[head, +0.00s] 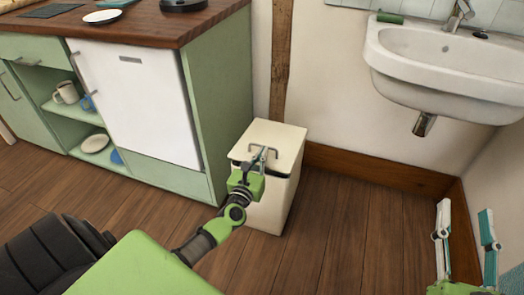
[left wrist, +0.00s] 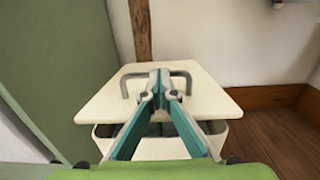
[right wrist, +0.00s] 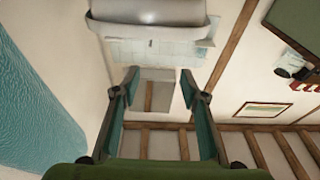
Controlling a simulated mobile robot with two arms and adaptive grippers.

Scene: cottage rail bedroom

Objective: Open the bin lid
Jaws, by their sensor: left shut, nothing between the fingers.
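The cream bin (head: 270,205) stands on the floor beside the green cabinet, with its flat cream lid (head: 285,137) on top. A grey bar handle (head: 264,149) is on the lid; it also shows in the left wrist view (left wrist: 183,75). A dark gap shows under the lid's front edge; I cannot tell how far the lid is raised. My left gripper (head: 262,152) is over the lid with its fingertips together at the handle; whether they touch it is unclear. My right gripper (head: 464,212) is open and empty at the lower right.
The green cabinet (head: 225,110) with a wooden worktop stands close on the bin's left. A wall and wooden post (head: 280,60) are behind it. A white sink (head: 450,70) hangs at the upper right. The wooden floor (head: 350,230) right of the bin is clear.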

